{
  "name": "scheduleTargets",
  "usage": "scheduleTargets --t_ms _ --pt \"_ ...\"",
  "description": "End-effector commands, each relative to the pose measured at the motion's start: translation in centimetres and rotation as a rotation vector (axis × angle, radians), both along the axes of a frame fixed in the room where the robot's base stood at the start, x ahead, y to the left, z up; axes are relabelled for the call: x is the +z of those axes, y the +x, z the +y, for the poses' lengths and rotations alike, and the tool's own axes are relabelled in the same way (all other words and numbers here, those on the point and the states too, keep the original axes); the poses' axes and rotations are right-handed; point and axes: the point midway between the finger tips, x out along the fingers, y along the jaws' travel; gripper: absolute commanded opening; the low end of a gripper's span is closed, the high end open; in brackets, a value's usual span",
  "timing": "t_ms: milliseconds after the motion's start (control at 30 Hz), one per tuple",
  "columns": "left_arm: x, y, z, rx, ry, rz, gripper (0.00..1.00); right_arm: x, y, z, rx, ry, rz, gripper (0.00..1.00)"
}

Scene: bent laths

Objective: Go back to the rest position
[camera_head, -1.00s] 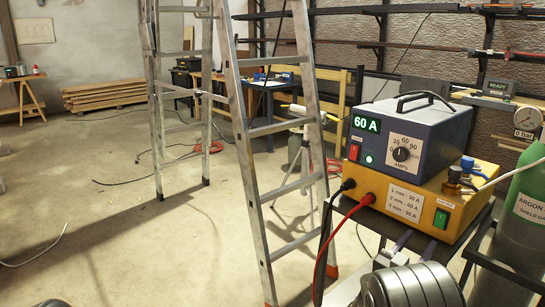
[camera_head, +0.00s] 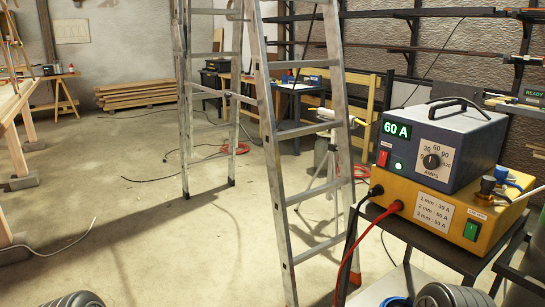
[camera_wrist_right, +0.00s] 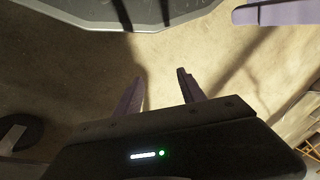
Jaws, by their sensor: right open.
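My right gripper (camera_wrist_right: 160,76) is in the right wrist view, with its two purple fingers apart. Nothing is between the fingers, and only bare floor shows beyond them. In the head view the right gripper is not seen; only rounded grey parts of my arms show at the bottom edge. My left gripper is not seen in the head view.
An aluminium stepladder (camera_head: 283,165) stands ahead. At right, a blue power unit reading 60 A (camera_head: 437,145) sits on a yellow box (camera_head: 440,205) with red and black cables. A wooden bench (camera_head: 20,97) is at left. A pale purple bar (camera_wrist_right: 278,13) is unclear.

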Motion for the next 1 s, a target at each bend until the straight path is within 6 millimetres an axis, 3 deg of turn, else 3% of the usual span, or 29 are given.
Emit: scheduleTargets --t_ms 100,200,300,567,800,1000 --pt "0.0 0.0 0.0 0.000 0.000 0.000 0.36 -0.2 -4.3 2.2 0.013 0.087 0.093 0.47" --pt "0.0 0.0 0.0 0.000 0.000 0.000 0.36 -0.7 -5.4 1.9 -0.058 0.122 0.136 0.47" --pt "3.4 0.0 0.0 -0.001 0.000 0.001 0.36 2.7 -5.2 1.9 -0.053 0.118 0.130 0.47" --pt "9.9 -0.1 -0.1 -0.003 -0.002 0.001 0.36 9.3 -5.2 1.9 -0.051 0.117 0.130 0.47" --pt "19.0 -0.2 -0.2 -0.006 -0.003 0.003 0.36 18.3 -5.2 2.0 -0.049 0.118 0.130 0.47" --pt "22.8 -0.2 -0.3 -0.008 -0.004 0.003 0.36 22.1 -5.3 2.0 -0.047 0.119 0.132 0.47"
